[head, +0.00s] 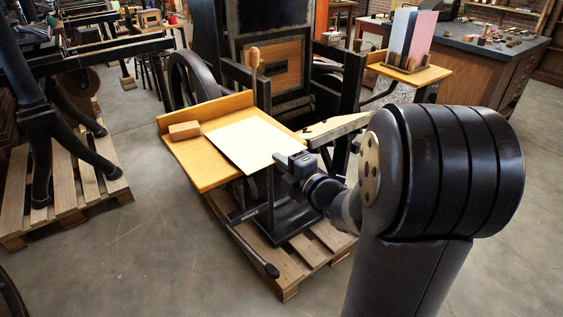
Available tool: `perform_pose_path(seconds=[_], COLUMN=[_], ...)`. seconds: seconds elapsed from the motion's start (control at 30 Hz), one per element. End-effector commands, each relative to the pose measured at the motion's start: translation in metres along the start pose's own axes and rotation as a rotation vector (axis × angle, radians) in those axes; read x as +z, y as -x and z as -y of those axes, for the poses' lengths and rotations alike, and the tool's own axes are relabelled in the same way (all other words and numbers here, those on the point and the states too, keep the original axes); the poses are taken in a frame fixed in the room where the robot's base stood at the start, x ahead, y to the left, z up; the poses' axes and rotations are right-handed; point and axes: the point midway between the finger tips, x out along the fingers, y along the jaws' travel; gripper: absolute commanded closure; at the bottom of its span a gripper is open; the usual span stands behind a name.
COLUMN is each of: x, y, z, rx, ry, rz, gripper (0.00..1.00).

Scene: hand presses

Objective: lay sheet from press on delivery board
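A cream sheet (250,142) lies flat, or nearly so, over a yellow-brown wooden board (195,168) at the left of the black press (290,45). I take this to be the delivery board. The sheet's near right part reaches past the board's edge. My gripper (284,160) is at that near right edge of the sheet, overlapping it in the picture. Its fingers are small and dark, so I cannot tell whether they are closed on the sheet. I also cannot tell whether the sheet touches the board.
A wooden block (184,130) sits on the board's left part. A lever with a black knob (271,270) sticks out below. Another wooden shelf (425,74) at the right holds upright blue and pink sheets (424,35). The press stands on a pallet (310,258). Floor at front left is clear.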

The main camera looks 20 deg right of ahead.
Motion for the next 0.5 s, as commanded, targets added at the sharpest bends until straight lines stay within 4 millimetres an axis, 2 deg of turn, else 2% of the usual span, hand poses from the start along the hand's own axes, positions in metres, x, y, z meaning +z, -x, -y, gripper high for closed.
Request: perform_pose_path(seconds=[0.33,0.5], x=[0.0,0.0], y=[0.0,0.0], z=[-0.0006,-0.0005], rx=[0.0,0.0], ry=[0.0,0.0], rz=[0.0,0.0], gripper=[1.0,0.85])
